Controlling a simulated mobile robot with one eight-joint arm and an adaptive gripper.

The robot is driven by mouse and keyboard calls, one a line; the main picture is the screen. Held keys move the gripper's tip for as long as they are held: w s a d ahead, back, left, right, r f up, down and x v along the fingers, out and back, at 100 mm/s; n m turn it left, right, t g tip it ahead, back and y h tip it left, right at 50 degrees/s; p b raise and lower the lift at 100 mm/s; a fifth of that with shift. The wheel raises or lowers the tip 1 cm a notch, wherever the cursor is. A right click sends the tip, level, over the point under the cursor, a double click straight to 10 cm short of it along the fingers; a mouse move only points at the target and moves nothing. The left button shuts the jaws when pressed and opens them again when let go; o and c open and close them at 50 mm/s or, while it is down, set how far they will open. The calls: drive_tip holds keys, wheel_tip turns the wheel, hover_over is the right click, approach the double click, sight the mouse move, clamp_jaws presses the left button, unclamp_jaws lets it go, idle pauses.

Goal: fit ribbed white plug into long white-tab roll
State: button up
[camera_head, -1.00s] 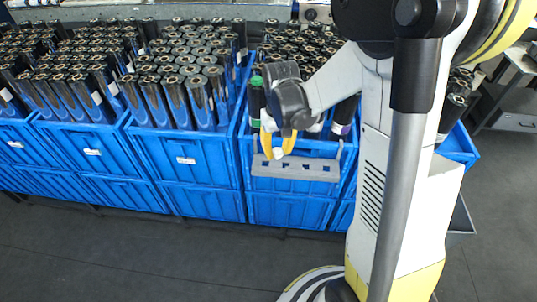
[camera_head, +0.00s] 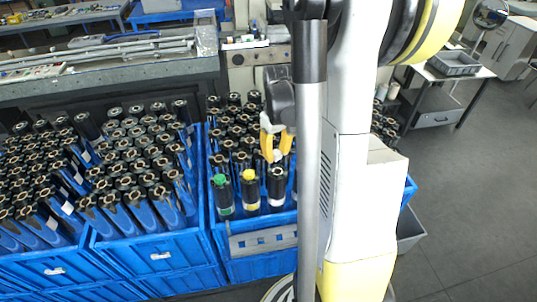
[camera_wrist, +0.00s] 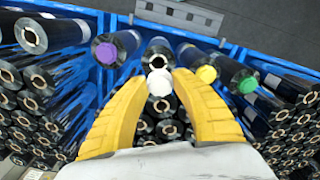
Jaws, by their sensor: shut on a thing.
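My gripper (camera_head: 273,146) has yellow fingers shut on a small white plug (camera_head: 277,156), above the rolls in the blue crate. In the wrist view, the plug (camera_wrist: 160,83) sits between the fingertips (camera_wrist: 160,78); its ribs are too small to make out. Just beyond it is the end of a dark roll (camera_wrist: 157,59) with a pale core, partly covered by the plug. In the head view, this seems to be the roll with a white band (camera_head: 277,200), right of the yellow-capped roll. The plug appears apart from the roll; the exact gap cannot be told.
Beside that roll are rolls with a purple plug (camera_wrist: 106,52), a yellow plug (camera_wrist: 207,73) and a green plug (camera_wrist: 247,85). A grey slotted holder (camera_head: 262,241) hangs on the crate front (camera_head: 250,266). Many dark rolls crowd the crates. Open floor (camera_head: 470,190) lies at right.

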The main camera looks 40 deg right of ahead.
sight(278, 168)
drive_tip(key=shift+s+f, duration=0.15)
drive_tip(key=shift+s, duration=0.25)
drive_tip(key=shift+f+b, duration=1.95)
drive_tip(key=shift+f, duration=0.7)
drive_tip(key=shift+b, duration=0.3)
drive_tip(key=shift+f+b, duration=0.55)
drive_tip(key=shift+b, duration=0.05)
drive_tip(key=o, duration=0.4)
drive_tip(key=shift+o, duration=0.2)
drive_tip(key=shift+r, duration=0.15)
